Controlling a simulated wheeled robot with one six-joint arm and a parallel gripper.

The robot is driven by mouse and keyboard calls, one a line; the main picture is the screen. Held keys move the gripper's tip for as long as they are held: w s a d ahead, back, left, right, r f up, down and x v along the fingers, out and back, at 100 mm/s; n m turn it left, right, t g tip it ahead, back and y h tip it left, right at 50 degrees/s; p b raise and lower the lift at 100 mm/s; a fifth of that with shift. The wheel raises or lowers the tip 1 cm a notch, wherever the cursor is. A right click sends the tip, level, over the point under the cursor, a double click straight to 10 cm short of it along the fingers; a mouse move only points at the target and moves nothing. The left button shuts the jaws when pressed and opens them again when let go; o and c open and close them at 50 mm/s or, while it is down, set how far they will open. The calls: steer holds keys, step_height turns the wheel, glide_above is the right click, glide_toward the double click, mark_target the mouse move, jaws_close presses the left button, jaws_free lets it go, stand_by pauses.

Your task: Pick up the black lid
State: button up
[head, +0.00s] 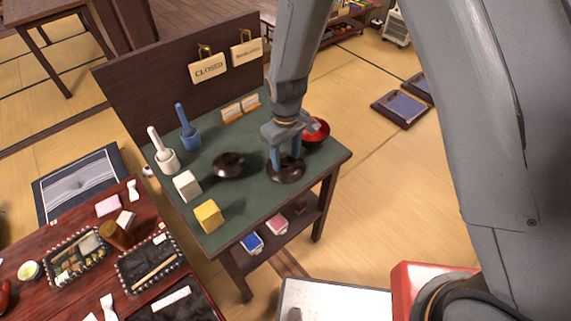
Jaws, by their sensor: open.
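My gripper (286,157) points down over the green-topped table (245,205), its two blue-grey fingers apart. A dark, round lid-like piece (287,175) lies directly below and between the fingertips, near the table's right front edge. The fingers partly cover it, and I cannot tell whether they touch it. A second dark round piece (228,165), with a raised middle, sits to the left, clear of the gripper. Both look black-brown. A red bowl (318,131) stands just behind and right of the gripper, partly hidden by it.
White (162,158) and blue (188,135) long-handled pieces stand at the table's left back. A white block (187,186) and a yellow block (208,216) are in front of them. Small cards (240,107) stand at the back panel. A red table (95,285) with trays is at lower left.

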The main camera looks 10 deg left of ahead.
steer(key=shift+c, duration=0.5)
steer(key=c, duration=1)
